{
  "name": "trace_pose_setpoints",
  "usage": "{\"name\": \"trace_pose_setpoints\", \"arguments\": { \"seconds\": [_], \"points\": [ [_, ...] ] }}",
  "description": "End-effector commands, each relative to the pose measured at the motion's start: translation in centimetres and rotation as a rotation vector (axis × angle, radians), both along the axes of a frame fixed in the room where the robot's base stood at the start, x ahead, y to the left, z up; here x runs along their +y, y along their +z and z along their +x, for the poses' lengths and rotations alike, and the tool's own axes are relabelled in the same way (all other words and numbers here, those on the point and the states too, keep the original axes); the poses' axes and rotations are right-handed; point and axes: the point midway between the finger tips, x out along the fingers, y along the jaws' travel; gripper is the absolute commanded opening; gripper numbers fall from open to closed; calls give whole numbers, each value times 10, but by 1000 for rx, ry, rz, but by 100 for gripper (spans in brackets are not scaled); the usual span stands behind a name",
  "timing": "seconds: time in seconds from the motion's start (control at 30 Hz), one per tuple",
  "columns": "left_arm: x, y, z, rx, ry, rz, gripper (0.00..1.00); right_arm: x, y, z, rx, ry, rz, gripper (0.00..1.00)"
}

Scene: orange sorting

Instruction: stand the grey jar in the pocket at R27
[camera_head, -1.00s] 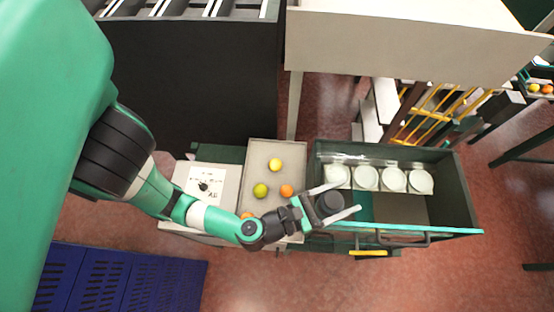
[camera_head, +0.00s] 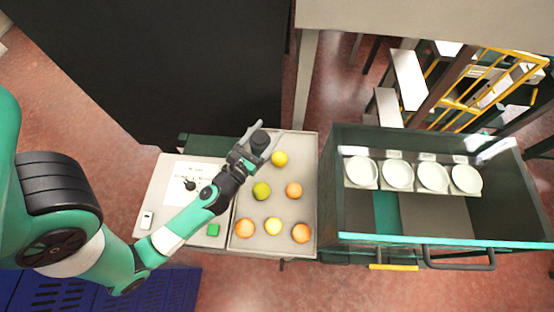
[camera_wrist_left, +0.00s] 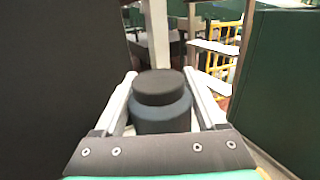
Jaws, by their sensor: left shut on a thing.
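The grey jar (camera_head: 260,142) is dark, with a round lid, and is between the two fingers of my left gripper (camera_head: 265,130). In the left wrist view, the jar (camera_wrist_left: 160,105) stands roughly upright with one finger on each side. The left gripper is shut on it, at the back left corner of the orange tray in the head view. I cannot make out an R27 label or tell which pocket bears it. My right gripper is not in view.
A light tray (camera_head: 310,205) holds several oranges and yellow or green fruits. To its right, a green crate (camera_head: 335,185) holds a row of white round dishes (camera_head: 397,173). A white sheet (camera_head: 186,170) lies on the left table. A dark block (camera_head: 170,60) stands behind.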

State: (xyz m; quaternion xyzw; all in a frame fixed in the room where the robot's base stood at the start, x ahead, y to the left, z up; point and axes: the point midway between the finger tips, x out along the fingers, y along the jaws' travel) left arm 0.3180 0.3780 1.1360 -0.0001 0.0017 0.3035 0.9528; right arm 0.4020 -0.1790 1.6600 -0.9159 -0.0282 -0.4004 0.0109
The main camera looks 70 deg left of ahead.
Motion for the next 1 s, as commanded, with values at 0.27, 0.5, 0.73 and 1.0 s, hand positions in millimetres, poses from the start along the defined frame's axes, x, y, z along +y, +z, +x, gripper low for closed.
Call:
{"name": "trace_pose_setpoints", "arguments": {
  "seconds": [0.27,0.5,0.73,1.0],
  "points": [
    [6,-17,-4,-4,11,2,5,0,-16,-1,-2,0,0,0],
    [5,-67,-4,-4,11,2,5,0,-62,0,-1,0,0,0],
    [5,-76,-3,-4,11,2,5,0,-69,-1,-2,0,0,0],
    [5,-104,-3,-5,11,2,5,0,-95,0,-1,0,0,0]
  ]
}}
